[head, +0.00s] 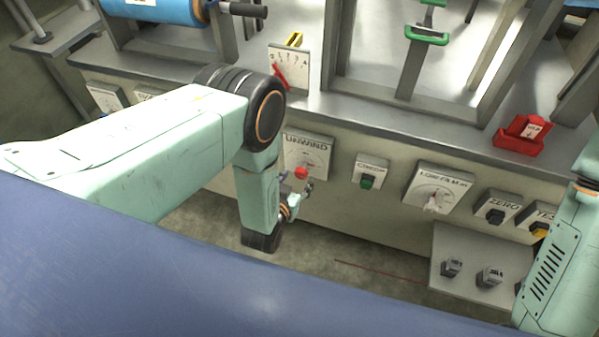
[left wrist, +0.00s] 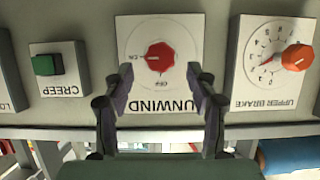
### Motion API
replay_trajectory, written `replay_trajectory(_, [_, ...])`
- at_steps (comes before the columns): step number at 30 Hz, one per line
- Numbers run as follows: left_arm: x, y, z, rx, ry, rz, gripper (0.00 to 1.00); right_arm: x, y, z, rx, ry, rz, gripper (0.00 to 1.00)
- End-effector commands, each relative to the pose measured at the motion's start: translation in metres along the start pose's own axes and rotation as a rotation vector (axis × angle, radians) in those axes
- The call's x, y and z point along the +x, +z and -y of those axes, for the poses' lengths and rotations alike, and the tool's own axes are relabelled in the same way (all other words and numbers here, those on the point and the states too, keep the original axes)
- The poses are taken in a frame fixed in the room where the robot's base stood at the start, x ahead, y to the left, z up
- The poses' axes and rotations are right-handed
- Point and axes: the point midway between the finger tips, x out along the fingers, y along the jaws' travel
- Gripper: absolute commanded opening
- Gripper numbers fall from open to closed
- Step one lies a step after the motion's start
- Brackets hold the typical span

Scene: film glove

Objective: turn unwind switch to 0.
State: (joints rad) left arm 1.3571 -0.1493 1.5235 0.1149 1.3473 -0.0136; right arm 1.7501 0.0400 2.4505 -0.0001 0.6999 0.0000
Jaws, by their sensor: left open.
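The unwind switch is a red knob on a white plate marked UNWIND (head: 318,145). In the head view the knob (head: 301,173) shows just beyond my left gripper (head: 300,188), which my forearm partly hides. In the left wrist view the picture is upside down, and the red knob (left wrist: 159,57) sits on its plate (left wrist: 135,30) with small markings at its left and below it. My left gripper (left wrist: 160,82) is open there, its fingertips either side of the plate's lower middle, apart from the knob. No contact shows. My right gripper is not in view.
A green CREEP button (left wrist: 47,65) and an orange-red UPPER BRAKE knob (left wrist: 297,58) flank the unwind plate in the wrist view. In the head view a dial plate (head: 438,188) and a ZERO switch (head: 496,212) sit farther right. A red holder (head: 520,135) stands on the ledge.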

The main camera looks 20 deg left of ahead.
Motion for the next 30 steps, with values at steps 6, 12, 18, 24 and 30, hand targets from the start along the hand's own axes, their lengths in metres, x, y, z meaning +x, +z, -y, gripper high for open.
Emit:
replay_trajectory(6, [0.034, 0.002, 0.001, -0.001, -0.001, 0.000, 0.58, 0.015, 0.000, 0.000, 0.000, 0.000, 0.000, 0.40])
replay_trajectory(12, [0.048, 0.001, 0.002, -0.001, -0.002, 0.001, 0.58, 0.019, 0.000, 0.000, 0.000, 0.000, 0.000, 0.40])
replay_trajectory(18, [0.050, 0.000, 0.002, -0.001, -0.004, 0.003, 0.58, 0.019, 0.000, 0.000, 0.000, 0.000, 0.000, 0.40])
replay_trajectory(24, [0.050, 0.000, 0.002, -0.001, -0.004, 0.003, 0.47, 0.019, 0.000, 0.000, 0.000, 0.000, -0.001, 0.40])
replay_trajectory(30, [0.050, 0.000, 0.002, -0.001, -0.004, 0.003, 0.29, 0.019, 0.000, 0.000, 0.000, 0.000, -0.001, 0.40])
